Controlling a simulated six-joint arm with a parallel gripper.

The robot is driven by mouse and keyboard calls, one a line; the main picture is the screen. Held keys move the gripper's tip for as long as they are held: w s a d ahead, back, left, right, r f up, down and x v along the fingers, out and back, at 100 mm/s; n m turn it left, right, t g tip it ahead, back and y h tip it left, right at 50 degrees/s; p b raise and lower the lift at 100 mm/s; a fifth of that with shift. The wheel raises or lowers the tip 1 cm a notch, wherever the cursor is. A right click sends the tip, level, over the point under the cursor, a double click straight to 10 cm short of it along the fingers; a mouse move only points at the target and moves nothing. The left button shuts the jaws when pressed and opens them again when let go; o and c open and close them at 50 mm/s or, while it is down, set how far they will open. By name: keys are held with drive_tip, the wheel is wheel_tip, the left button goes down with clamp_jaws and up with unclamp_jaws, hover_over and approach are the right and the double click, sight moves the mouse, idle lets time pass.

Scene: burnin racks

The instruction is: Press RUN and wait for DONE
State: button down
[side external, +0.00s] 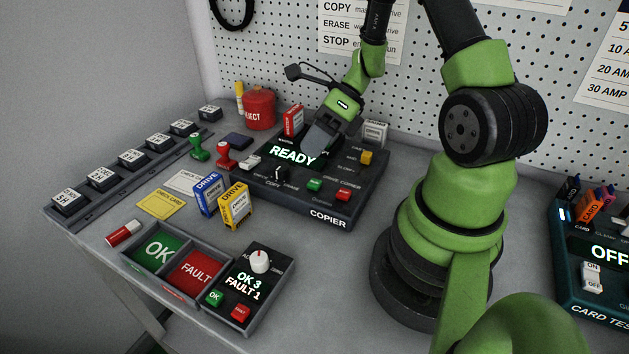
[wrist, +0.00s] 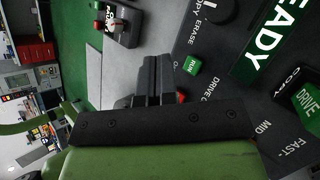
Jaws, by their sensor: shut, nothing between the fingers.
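The dark copier (side external: 328,213) stands on the bench in the middle of the side view. Its lit display (side external: 292,155) reads READY, and the same display shows rotated in the wrist view (wrist: 268,42). The green RUN button (side external: 315,184) is on the copier's front right, with a red button (side external: 344,195) beside it. In the wrist view the RUN button (wrist: 192,65) shows its label, just right of my fingertips. My gripper (side external: 318,148) is shut and empty, above the copier near the display. In the wrist view its fingers (wrist: 157,62) partly hide the red button.
A red-and-white drive box (side external: 293,121) and a white one (side external: 375,133) stand at the copier's back. Blue (side external: 208,193) and yellow (side external: 235,206) drive boxes stand left of it. OK (side external: 157,248) and FAULT (side external: 198,270) trays lie at front. A red reject bin (side external: 259,110) is behind.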

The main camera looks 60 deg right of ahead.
sight(314, 180)
drive_tip(key=shift+f, duration=1.95)
drive_tip(key=shift+f, duration=0.1)
idle(0.5)
drive_tip(key=shift+f, duration=0.3)
drive_tip(key=shift+f, duration=0.45)
idle(0.5)
idle(0.4)
drive_tip(key=shift+r, duration=0.9)
drive_tip(key=shift+r, duration=2.5)
